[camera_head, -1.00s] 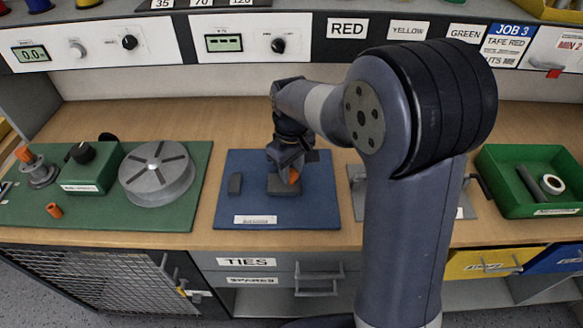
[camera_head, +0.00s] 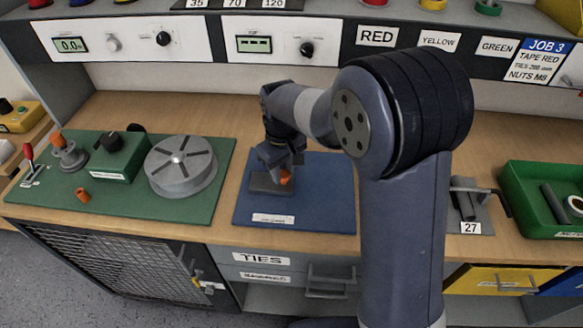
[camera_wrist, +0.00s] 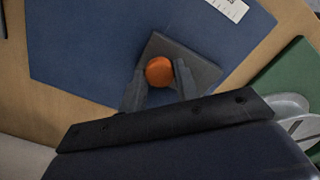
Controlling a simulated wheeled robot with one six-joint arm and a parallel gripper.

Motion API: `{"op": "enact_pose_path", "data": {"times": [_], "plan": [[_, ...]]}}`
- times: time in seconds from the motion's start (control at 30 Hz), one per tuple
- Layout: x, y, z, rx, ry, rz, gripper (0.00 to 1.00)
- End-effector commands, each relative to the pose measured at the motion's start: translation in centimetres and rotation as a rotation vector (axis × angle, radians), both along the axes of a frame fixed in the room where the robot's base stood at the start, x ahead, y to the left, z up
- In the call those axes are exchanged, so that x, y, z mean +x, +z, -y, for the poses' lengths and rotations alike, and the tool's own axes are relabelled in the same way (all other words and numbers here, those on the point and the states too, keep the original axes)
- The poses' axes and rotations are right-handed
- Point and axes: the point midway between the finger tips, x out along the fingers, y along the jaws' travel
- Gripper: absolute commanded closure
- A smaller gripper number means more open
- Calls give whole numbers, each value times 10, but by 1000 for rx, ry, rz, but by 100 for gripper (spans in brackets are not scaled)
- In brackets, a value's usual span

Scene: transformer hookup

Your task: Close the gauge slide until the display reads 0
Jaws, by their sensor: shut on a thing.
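The gauge slide, a dark grey block (camera_head: 283,190) with an orange knob (camera_head: 286,177), lies on the blue mat (camera_head: 325,195). The wrist view shows the same orange knob (camera_wrist: 159,71) from above, on a grey block (camera_wrist: 198,67). My gripper (camera_wrist: 159,82) has a finger on each side of the knob and is shut on it. In the head view my gripper (camera_head: 284,168) covers part of the slide. The slide and the left block (camera_head: 258,184) look joined; I cannot tell whether a thin gap is left. The left display (camera_head: 70,45) reads 0.0; the right display (camera_head: 254,44) shows dashes.
A green board (camera_head: 120,200) with a grey round turntable (camera_head: 181,165) and a green box (camera_head: 118,155) lies left of the mat. A grey plate marked 27 (camera_head: 470,208) and a green tray (camera_head: 540,220) lie to the right. The shelf panel overhangs the back.

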Motion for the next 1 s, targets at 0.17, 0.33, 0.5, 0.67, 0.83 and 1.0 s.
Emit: {"op": "enact_pose_path", "data": {"times": [0.17, 0.33, 0.5, 0.67, 0.83, 1.0], "plan": [[1, 1, -2, 7, -1, 4, 68], [1, 1, -1, 6, -1, 3, 54], [0, 0, -1, 4, -1, 3, 48], [0, 2, -1, 4, -1, 3, 48], [1, 21, -1, 5, -1, 5, 48], [1, 56, -1, 7, -1, 7, 48]]}}
